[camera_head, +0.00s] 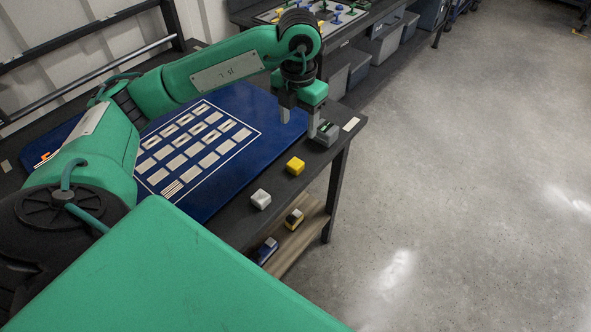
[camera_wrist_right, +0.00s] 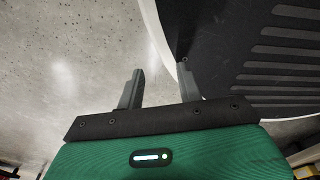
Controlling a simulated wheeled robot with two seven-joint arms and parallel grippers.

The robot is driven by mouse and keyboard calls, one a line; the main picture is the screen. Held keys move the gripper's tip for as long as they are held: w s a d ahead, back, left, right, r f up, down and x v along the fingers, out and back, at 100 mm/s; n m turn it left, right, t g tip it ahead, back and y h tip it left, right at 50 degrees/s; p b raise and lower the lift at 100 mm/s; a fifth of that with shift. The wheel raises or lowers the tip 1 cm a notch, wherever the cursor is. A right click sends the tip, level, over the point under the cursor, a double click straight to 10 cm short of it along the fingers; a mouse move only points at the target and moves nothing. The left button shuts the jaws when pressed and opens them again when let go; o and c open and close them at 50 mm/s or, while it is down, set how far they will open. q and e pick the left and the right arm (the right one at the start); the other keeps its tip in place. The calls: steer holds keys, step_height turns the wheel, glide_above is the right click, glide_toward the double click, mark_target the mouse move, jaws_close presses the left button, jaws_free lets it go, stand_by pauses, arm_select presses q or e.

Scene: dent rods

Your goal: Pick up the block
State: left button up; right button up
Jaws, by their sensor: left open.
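A yellow block (camera_head: 295,166) and a white block (camera_head: 261,199) sit on the dark table's strip beside the blue board (camera_head: 229,186). A dark grey block with green on it (camera_head: 328,134) sits farther along the same strip, near the corner. My left gripper (camera_head: 300,117) points down with its fingers apart and nothing visible between them. Its right finger is right beside the grey block and partly overlaps it in the picture; I cannot tell whether they touch. My right gripper (camera_wrist_right: 159,80) is open and empty over the floor in the right wrist view.
The blue board carries a white-outlined grid of pale rectangles. A shelf (camera_head: 310,222) below the table holds a yellow-and-black block (camera_head: 294,219) and a blue-and-white block (camera_head: 266,250). Another table (camera_head: 345,32) with small coloured pieces stands behind. The concrete floor (camera_head: 450,180) at right is clear.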

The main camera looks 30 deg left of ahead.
arm_select(q)
steer(key=p, duration=0.1)
glide_above(295, 163)
steer(key=f, duration=0.8)
steer(key=shift+w+d+f, duration=0.1)
steer(key=shift+d+f, duration=0.15)
steer(key=shift+f+p, duration=0.3)
steer(key=shift+f, duration=0.05)
steer(key=f, duration=0.1)
steer(key=f+p, duration=0.1)
steer(key=f, duration=0.1)
steer(key=shift+a+f, duration=0.2)
steer(key=shift+f, duration=0.5)
steer(key=shift+c, duration=0.5)
steer(key=c, duration=1)
arm_select(e)
steer(key=s, duration=0.1)
steer(key=s+r, duration=0.1)
steer(key=shift+s, duration=0.3)
